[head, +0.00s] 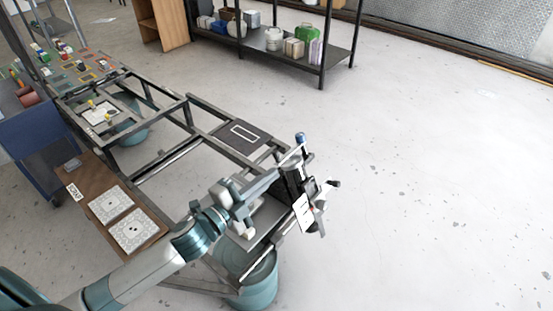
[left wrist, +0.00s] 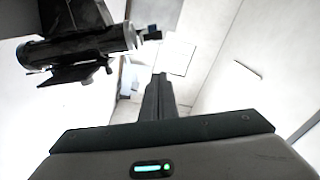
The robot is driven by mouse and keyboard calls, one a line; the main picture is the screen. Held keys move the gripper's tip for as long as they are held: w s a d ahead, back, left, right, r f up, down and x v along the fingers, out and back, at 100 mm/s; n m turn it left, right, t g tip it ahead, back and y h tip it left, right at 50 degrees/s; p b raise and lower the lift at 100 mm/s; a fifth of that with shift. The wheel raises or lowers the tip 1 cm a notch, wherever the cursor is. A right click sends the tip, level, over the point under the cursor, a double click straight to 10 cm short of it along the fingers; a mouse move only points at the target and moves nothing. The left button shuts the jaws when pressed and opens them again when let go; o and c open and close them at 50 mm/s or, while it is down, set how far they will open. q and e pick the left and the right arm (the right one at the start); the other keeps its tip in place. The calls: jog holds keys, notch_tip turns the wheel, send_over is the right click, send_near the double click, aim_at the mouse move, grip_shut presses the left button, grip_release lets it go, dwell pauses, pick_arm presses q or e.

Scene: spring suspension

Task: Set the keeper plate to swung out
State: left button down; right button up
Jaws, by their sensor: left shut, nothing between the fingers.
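A dark spring suspension assembly (head: 312,190) stands at the right end of the metal frame in the head view, with a white card (head: 303,212) on it. I cannot tell for sure which dark piece is the keeper plate. My left gripper (head: 284,176) is beside the assembly in the head view, partly merged with it. In the left wrist view its dark fingers (left wrist: 158,95) are shut and empty, right of and apart from the cylinder. My right gripper is not in view.
A long metal frame (head: 180,104) runs to the back left, with a brown board (head: 97,192) at its left side. A teal bin (head: 257,285) is below its near end. A shelf (head: 300,58) stands at the back. The floor at right is clear.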

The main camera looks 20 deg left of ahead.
pick_arm(q)
jog(key=w+f+p, duration=0.1)
jog(key=w+p, duration=0.3)
jog(key=w, duration=0.4)
jog(key=shift+a, duration=0.15)
jog(key=shift+f, duration=0.15)
dwell(0.3)
